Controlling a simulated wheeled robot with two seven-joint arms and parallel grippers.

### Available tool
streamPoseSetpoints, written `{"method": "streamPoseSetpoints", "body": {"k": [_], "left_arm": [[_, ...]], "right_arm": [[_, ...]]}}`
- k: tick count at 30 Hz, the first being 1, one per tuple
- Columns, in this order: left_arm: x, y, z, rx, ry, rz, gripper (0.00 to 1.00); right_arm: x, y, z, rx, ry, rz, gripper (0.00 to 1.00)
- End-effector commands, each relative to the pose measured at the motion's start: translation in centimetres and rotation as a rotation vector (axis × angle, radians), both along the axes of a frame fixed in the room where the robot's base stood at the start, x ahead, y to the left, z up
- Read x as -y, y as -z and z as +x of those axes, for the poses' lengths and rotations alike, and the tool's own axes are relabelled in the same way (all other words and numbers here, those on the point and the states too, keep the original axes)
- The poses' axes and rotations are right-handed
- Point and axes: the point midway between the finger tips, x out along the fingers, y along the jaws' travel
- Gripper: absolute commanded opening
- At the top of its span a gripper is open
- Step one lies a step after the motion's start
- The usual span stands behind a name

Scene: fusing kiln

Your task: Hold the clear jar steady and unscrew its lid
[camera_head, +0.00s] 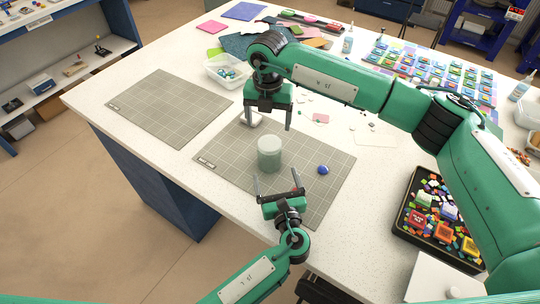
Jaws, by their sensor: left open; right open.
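The clear jar (269,157) stands upright on the right-hand grey grid mat (320,204). It looks pale grey-green with a lighter round top; at this size I cannot make out the lid's edge. My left gripper (277,178) is open and empty just in front of the jar, its two fingers spread toward it. My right gripper (267,125) is open and empty, pointing down above and slightly behind the jar. Neither gripper appears to touch the jar.
A small blue round object (323,169) lies on the mat right of the jar. A second grid mat (167,107) to the left is bare. A clear bin (228,73) stands behind. A black tray (446,262) of coloured pieces sits at the right.

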Motion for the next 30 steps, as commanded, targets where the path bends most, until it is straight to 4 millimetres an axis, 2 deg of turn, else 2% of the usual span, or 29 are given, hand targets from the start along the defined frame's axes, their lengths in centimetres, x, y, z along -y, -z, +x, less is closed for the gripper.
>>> {"method": "streamPoseSetpoints", "body": {"k": [1,9,15,20,28,29,30], "left_arm": [[-0.2,-0.1,1.2,0.003,0.0,0.002,0.89],[-1.3,-0.1,6.3,0.002,-0.001,0.001,0.89],[-1.9,-0.1,8.8,0.0,0.0,0.0,0.89],[-2.1,0.0,9.7,-0.001,0.0,0.0,0.89],[-2.1,0.0,9.8,-0.001,0.0,-0.001,0.89],[-2.1,0.0,9.8,-0.001,0.0,-0.001,0.87],[-2.1,0.0,9.8,-0.001,0.0,-0.001,0.79]], "right_arm": [[0.0,0.0,0.0,0.0,0.001,0.0,0.82],[0.1,0.0,0.0,0.0,0.001,0.0,0.82],[0.0,0.0,0.0,0.0,0.001,0.0,0.82],[0.0,0.0,0.0,0.0,0.001,0.0,0.82],[0.0,0.0,0.0,0.0,0.001,0.0,0.82],[0.0,0.0,0.0,0.0,0.001,0.0,0.82],[0.0,0.0,0.0,0.0,0.001,0.0,0.82]]}}
